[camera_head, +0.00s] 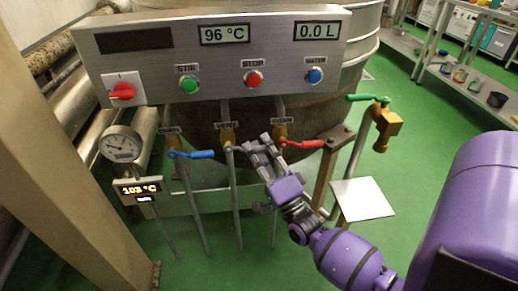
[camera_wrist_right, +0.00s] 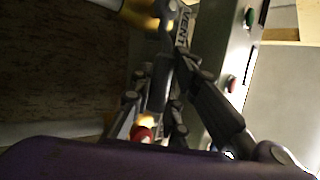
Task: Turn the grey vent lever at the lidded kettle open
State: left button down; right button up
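The grey vent lever (camera_head: 240,149) sits on the middle brass valve (camera_head: 228,137) under the kettle's control panel, pointing right toward my right gripper. My right gripper (camera_head: 258,143) reaches up to it, its two fingers spread apart at the lever's free end. In the right wrist view the VENT label (camera_wrist_right: 183,25) and the yellow valve body (camera_wrist_right: 143,12) show at the top. There the grey lever (camera_wrist_right: 160,80) runs between the fingers of my right gripper (camera_wrist_right: 163,85); firm contact cannot be made out. My left gripper is not in view.
A blue lever (camera_head: 195,154) is left of the vent valve. A red lever (camera_head: 303,144) is close on the right of my gripper. The control panel (camera_head: 215,60) overhangs above. A green-handled brass tap (camera_head: 385,125) and white plate (camera_head: 362,199) stand at right.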

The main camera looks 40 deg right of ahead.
grip_shut()
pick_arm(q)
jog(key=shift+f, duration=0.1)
pick_arm(e)
jog(key=shift+f, duration=0.1)
